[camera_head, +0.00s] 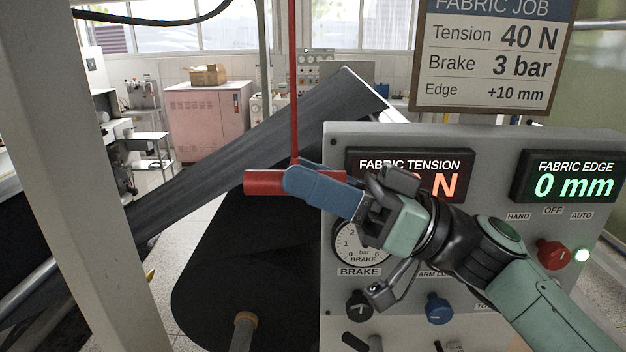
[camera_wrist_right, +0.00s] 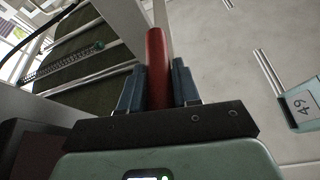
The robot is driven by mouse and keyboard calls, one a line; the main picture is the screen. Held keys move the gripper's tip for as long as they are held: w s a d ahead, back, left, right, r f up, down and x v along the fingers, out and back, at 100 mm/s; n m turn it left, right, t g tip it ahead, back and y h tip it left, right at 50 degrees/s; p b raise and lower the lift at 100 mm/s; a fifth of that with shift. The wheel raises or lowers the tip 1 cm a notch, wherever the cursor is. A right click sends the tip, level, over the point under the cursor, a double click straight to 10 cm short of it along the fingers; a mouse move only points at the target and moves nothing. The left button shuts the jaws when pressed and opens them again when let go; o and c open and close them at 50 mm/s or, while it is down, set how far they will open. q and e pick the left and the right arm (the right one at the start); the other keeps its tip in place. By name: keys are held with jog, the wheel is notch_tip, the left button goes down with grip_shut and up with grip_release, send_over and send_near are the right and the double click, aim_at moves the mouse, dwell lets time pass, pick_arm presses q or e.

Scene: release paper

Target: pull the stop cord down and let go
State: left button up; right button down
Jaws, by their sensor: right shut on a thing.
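The red stop cord (camera_head: 293,80) hangs straight down from the top of the head view. It ends in a horizontal red handle (camera_head: 262,182). My right gripper (camera_head: 300,180) is shut on the handle near its right part, with blue fingers over it; the left end of the handle sticks out free. In the right wrist view the red handle (camera_wrist_right: 157,70) stands between the two blue fingers (camera_wrist_right: 158,88). My left gripper is not in view.
A grey control panel (camera_head: 335,270) with displays, a brake gauge and knobs stands behind and below my right arm. A job sign (camera_head: 492,55) hangs above it. A dark fabric roll (camera_head: 225,270) is below the handle. A pale post (camera_head: 75,150) stands at left.

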jog(key=c, duration=0.9)
grip_release()
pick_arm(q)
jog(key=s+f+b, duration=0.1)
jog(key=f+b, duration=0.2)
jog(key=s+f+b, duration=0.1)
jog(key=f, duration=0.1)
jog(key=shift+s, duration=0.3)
pick_arm(e)
jog(key=v, duration=1.3)
jog(key=shift+d, duration=0.2)
jog(key=shift+f, duration=0.1)
